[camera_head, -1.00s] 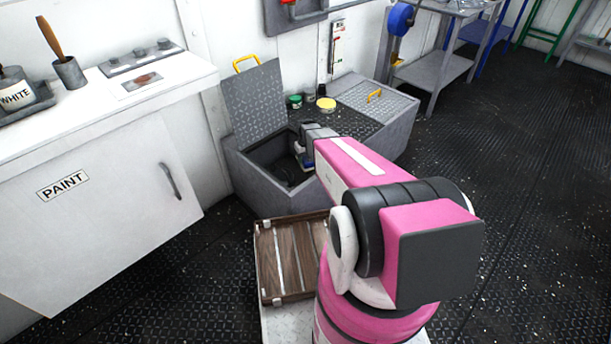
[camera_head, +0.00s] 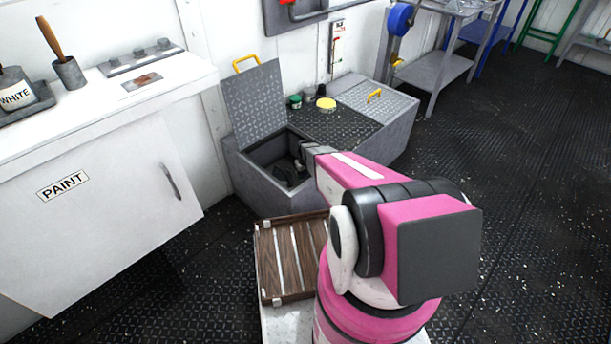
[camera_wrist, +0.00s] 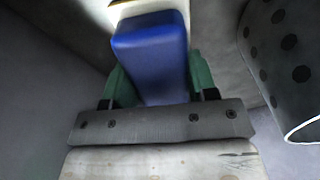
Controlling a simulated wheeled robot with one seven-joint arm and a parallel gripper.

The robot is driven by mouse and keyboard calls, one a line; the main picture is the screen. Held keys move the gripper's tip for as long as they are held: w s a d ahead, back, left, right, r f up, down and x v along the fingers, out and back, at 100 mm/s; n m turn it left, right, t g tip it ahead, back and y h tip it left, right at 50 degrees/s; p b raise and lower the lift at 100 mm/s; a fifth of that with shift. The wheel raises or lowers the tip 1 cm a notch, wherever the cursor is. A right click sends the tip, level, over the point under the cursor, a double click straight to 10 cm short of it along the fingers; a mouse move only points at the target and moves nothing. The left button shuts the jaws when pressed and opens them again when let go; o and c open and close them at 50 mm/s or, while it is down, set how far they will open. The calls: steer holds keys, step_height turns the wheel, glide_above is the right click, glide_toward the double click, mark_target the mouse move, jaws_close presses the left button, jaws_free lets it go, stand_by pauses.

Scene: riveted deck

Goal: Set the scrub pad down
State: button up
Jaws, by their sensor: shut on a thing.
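The scrub pad (camera_wrist: 150,52), a blue block with a pale layer at its far end, is between the green fingers of my gripper (camera_wrist: 157,75) in the wrist view. My gripper is shut on it. In the head view my gripper (camera_head: 299,163) is down inside the open compartment of the grey deck locker (camera_head: 262,194). The pad is hidden in that view. Whether the pad touches the compartment floor cannot be told.
A grey, dark-spotted curved thing (camera_wrist: 285,65) is close right of the pad in the wrist view. The raised lid (camera_head: 254,105) stands behind the opening. A green-lidded jar (camera_head: 295,102) and a yellow-lidded tin (camera_head: 326,104) stand on the locker top. A wooden case (camera_head: 290,258) lies nearer me.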

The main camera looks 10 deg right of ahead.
steer(key=o, duration=0.8)
steer(key=shift+f, duration=0.1)
step_height(320, 180, up, 12)
steer(key=s+r, duration=0.7)
steer(key=s+a+r+m, duration=0.1)
steer(key=s+r, duration=0.6)
steer(key=s, duration=0.1)
steer(key=s+r+m, duration=0.1)
steer(key=s+r, duration=0.6)
steer(key=s, duration=0.1)
steer(key=shift+s+a+r, duration=0.1)
steer(key=shift+a+r, duration=0.05)
steer(key=shift+r, duration=0.15)
